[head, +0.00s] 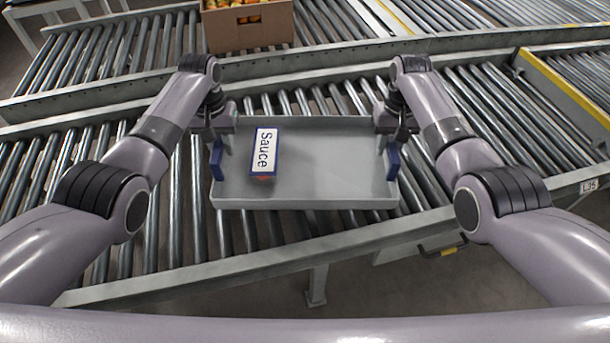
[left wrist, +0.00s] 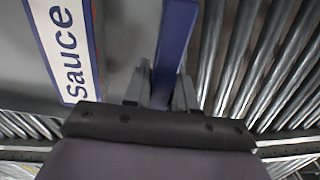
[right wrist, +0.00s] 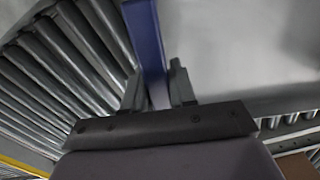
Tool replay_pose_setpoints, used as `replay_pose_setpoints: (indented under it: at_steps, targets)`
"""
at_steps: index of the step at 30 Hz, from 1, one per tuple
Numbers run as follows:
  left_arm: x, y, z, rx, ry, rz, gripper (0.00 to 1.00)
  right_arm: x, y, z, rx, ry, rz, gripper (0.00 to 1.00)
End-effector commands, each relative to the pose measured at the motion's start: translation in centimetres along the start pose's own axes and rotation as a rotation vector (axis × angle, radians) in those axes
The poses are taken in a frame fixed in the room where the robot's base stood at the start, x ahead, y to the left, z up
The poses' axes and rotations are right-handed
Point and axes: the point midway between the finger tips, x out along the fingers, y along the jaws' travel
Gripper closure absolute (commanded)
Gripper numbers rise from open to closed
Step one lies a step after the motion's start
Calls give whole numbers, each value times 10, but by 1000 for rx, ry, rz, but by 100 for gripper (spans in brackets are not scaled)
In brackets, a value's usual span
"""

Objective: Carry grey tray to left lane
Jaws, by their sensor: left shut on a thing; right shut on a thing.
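The grey tray (head: 330,170) is over the near roller lane, with a blue handle on each side. Inside it, left of its middle, lies a carton with a white label reading "Sauce" (head: 264,152). My left gripper (head: 216,140) is shut on the tray's left blue handle (head: 217,158); the left wrist view shows this handle (left wrist: 174,45) between the fingers. My right gripper (head: 394,138) is shut on the right blue handle (head: 392,160), which also shows in the right wrist view (right wrist: 146,40). I cannot tell whether the tray touches the rollers.
A cardboard box (head: 247,27) of tomatoes stands on the far roller lane behind the tray. A grey rail (head: 330,53) runs between the lanes. A yellow-edged divider (head: 565,82) stands at the right, near a small "L35" label (head: 589,186). Rollers left of the tray are bare.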

Motion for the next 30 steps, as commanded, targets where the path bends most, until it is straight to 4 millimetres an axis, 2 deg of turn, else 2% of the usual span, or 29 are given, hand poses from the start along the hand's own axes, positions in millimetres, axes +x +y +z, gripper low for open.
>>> replay_pose_setpoints:
  at_steps: [30]
  targets:
    - [44,-2,-1,-2,2,-4,100,44,2,0,2,1,4,100]
